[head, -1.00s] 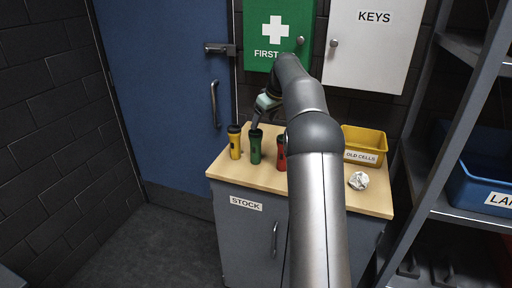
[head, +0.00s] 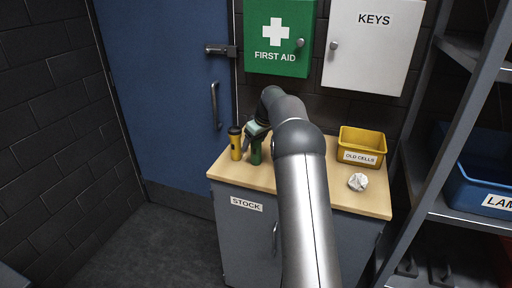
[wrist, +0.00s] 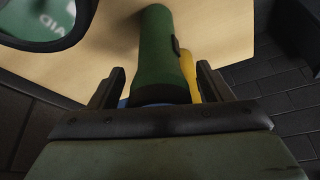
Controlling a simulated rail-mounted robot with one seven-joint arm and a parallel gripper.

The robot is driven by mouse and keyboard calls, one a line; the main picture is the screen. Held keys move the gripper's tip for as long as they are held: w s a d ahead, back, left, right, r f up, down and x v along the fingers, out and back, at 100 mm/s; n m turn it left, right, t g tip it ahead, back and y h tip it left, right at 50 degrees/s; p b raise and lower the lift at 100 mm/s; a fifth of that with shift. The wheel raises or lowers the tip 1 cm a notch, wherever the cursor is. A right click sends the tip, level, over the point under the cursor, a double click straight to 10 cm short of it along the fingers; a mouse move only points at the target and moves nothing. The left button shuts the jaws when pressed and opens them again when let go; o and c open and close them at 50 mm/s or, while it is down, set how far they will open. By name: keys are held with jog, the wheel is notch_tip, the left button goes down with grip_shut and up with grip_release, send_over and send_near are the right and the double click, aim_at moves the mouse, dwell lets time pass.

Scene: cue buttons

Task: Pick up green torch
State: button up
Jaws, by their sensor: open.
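The green torch (head: 256,154) stands upright on the wooden top of the stock cabinet (head: 285,184). My gripper (head: 257,129) is at its upper end. In the wrist view the green torch (wrist: 156,50) lies between the two open fingers of my gripper (wrist: 161,78), with a gap on each side. Its head end is partly hidden by the gripper body. The yellow torch (head: 235,145) stands close by on the left, and part of it (wrist: 189,72) shows beside the right finger in the wrist view.
My arm hides the middle of the top. A green first aid box (head: 278,40) and a white keys box (head: 370,45) hang behind.

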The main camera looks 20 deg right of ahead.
jog(key=c, duration=1.2)
